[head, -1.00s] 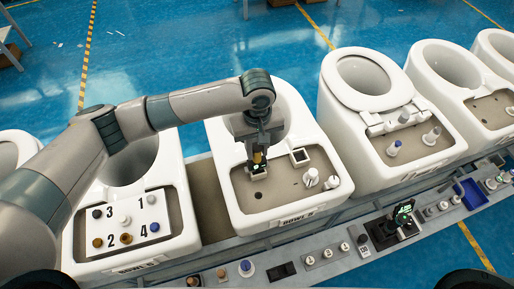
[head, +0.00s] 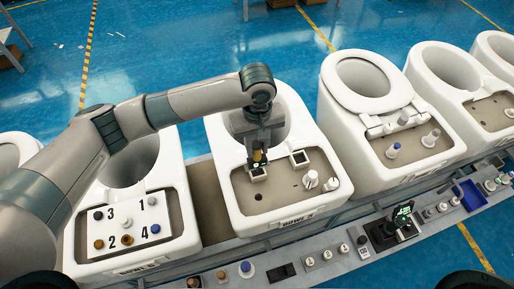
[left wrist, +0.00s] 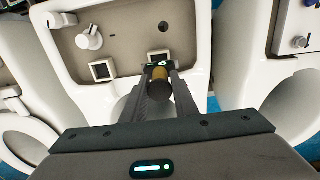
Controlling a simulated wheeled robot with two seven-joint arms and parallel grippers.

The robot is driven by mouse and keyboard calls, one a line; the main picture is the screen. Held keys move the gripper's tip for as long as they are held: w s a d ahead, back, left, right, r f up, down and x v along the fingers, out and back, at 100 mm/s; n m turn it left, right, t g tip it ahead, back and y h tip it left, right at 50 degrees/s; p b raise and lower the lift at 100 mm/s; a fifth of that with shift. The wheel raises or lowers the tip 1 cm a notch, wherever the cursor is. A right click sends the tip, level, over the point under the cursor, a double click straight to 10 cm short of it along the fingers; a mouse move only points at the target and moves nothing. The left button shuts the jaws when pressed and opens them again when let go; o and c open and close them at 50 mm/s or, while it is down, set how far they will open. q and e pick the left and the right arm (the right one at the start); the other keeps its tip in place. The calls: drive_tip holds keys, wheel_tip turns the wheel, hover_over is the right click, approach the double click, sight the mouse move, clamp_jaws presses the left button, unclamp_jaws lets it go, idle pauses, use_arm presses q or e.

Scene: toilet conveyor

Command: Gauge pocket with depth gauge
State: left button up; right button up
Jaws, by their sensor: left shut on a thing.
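My left gripper (head: 258,160) is shut on the depth gauge (left wrist: 157,82), a small tool with a brass-coloured round body, a dark end and a green-lit display. It points down at the deck of the middle toilet bowl (head: 228,188). A square, light-rimmed pocket (head: 258,174) lies just under the gauge, and it also shows in the left wrist view (left wrist: 158,56). A second square pocket (head: 299,158) is to its right, and shows left of the gauge in the left wrist view (left wrist: 103,70). I cannot tell whether the gauge tip touches the pocket. My right gripper is out of view.
Two white fittings (head: 311,180) stand on the same deck. A bowl at left carries a numbered plate (head: 127,222) with several knobs. A black stand with a green display (head: 400,218) and a blue bin (head: 470,194) sit on the front rail. Another bowl (head: 365,82) has a seat.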

use_arm(q)
drive_tip(key=shift+r, duration=1.7)
drive_tip(key=shift+s, duration=0.1)
